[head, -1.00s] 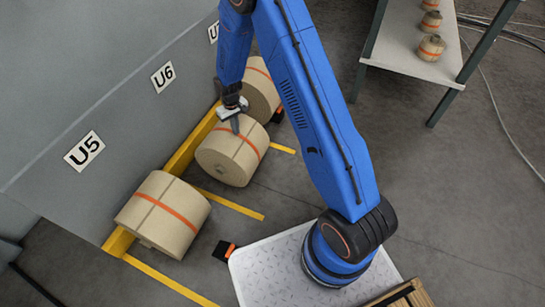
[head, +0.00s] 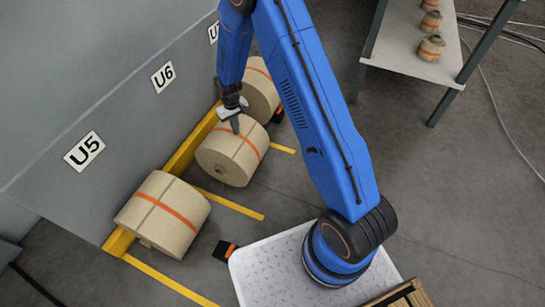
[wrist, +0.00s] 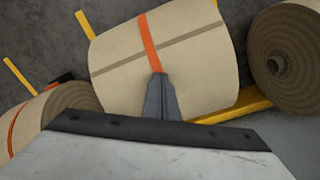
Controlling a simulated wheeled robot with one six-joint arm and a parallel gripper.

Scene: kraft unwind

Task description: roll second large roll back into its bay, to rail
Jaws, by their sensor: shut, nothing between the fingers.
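The second large roll (head: 226,163), tan with an orange band, lies on its side on the floor in front of the U6 plate. It is beside the yellow rail (head: 187,154); I cannot tell whether they touch. My gripper (head: 236,130) is shut and empty, with its fingertips at the top of this roll. In the wrist view the fingers (wrist: 158,80) overlap the roll (wrist: 195,50) near its orange band, apparently touching it. The rail (wrist: 238,108) shows partly behind the roll, and the fingers hide part of the wrapping.
Another large roll (head: 165,214) lies by the U5 plate (head: 84,151), and a third (head: 259,92) is farther back. Yellow floor lines (head: 230,204) separate the bays. A black-and-orange block (head: 225,251) lies near my base. A shelf (head: 415,58) with small rolls stands right; open floor lies between.

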